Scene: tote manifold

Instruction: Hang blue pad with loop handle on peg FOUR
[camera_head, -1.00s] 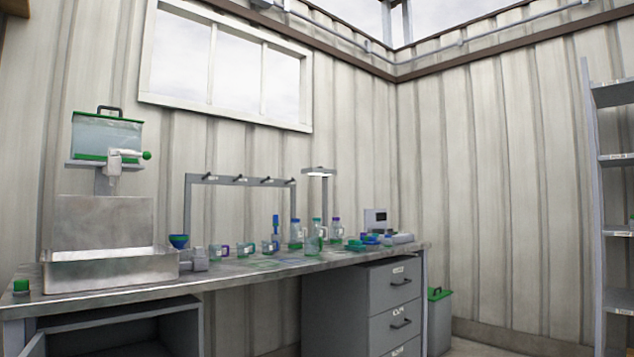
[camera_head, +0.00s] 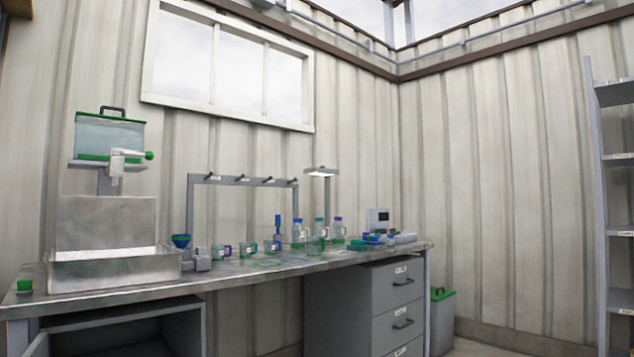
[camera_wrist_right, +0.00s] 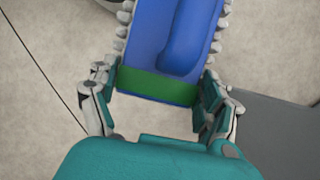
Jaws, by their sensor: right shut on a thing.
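My right gripper (camera_wrist_right: 172,25) is shut on the blue pad (camera_wrist_right: 146,35), with a ribbed finger along each side of it. The pad has a green band (camera_wrist_right: 155,86) at its near end and a raised, rounded blue part (camera_wrist_right: 187,40), likely its handle. Its far end runs out of the picture, so I cannot see a whole loop. The peg rack (camera_head: 192,215) is a grey frame at the back of the bench, with several dark pegs along its top bar. The peg labels are too small to read. Neither gripper shows in the head view.
The metal bench (camera_head: 225,268) holds a steel sink (camera_head: 115,272), a water tank (camera_head: 110,135), and mugs and bottles in front of and beside the rack. Drawers (camera_head: 360,305) stand under its right part. A shelf unit (camera_head: 600,200) stands at far right. Bare floor shows beneath the held pad.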

